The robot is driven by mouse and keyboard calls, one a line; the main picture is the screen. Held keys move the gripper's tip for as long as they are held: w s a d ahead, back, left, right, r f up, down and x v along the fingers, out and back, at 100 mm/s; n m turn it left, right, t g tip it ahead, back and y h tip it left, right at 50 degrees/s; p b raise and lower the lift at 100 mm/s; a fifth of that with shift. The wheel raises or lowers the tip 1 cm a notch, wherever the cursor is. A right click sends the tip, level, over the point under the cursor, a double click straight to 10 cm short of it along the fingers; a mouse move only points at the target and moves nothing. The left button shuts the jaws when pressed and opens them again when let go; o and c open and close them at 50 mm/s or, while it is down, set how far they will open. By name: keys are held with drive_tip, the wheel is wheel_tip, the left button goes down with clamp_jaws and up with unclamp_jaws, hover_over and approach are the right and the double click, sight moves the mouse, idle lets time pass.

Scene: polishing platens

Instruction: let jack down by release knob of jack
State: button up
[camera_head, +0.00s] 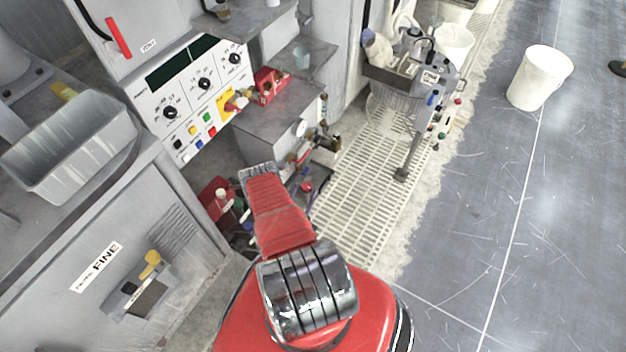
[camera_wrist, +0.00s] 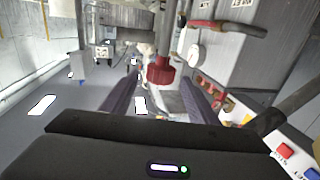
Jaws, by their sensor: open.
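In the wrist view a ribbed red knob (camera_wrist: 161,72) sits at the end of a grey stem, just beyond and between my two dark fingers. My gripper (camera_wrist: 160,92) is open, with a finger on either side of the knob's line and nothing held. I cannot tell whether the fingertips reach the knob, or whether it is the jack's release knob. In the head view a red unit with a pale knob (camera_head: 217,197) stands low in the recess beside my red arm; I cannot tell if it is the jack. My arm hides part of that recess.
In the head view a control panel (camera_head: 190,95) stands at upper left, and a white bucket (camera_head: 540,77) stands on the open floor at right.

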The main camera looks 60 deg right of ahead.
sight(309, 183)
drive_tip(key=d, duration=0.7)
drive_tip(key=shift+w+d, duration=0.25)
drive_tip(key=shift+w, duration=0.05)
drive_tip(key=shift+c, duration=0.2)
drive_tip(key=c, duration=0.9)
drive_tip(key=shift+s, duration=0.35)
drive_tip(key=shift+c, duration=0.5)
drive_tip(key=shift+w, duration=0.15)
